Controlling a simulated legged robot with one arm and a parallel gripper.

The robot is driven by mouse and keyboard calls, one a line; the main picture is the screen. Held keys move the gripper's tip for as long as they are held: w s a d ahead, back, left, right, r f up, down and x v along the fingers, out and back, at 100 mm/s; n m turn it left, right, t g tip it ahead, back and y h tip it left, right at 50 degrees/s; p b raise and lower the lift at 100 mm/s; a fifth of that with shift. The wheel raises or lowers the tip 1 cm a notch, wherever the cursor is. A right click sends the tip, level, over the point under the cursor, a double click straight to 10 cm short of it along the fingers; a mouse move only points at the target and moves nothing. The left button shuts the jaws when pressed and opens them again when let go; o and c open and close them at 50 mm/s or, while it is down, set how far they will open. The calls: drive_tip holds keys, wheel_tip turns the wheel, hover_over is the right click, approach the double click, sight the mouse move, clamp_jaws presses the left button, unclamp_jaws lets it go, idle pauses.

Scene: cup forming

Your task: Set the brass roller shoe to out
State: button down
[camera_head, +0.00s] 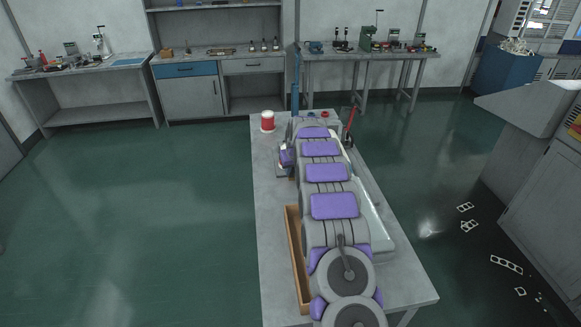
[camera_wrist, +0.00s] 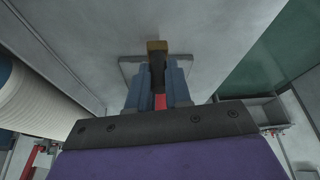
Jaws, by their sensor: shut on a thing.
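In the wrist view, a small brass-coloured block (camera_wrist: 157,46), which looks like the roller shoe, stands at the end of a dark stem. My gripper (camera_wrist: 158,78) has its two blue-grey fingers closed on either side of the dark stem, just below the brass end. A red strip (camera_wrist: 160,102) shows between the fingers. A grey plate (camera_wrist: 129,68) lies behind the fingertips.
The grey bench (camera_head: 268,200) carries a red and white can (camera_head: 267,121), a wooden tray (camera_head: 294,250) and a red-handled lever (camera_head: 350,122). A ribbed white cylinder (camera_wrist: 35,95) is close at left in the wrist view. Open green floor lies left of the bench.

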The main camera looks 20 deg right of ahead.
drive_tip(key=shift+s+f, duration=0.2)
drive_tip(key=shift+f, duration=0.05)
drive_tip(key=c, duration=1.1)
unclamp_jaws()
drive_tip(key=shift+r, duration=0.15)
drive_tip(key=shift+o, duration=0.2)
drive_tip(key=p+v, duration=0.2)
drive_tip(key=v, duration=1.5)
drive_tip(key=shift+s+r, duration=0.1)
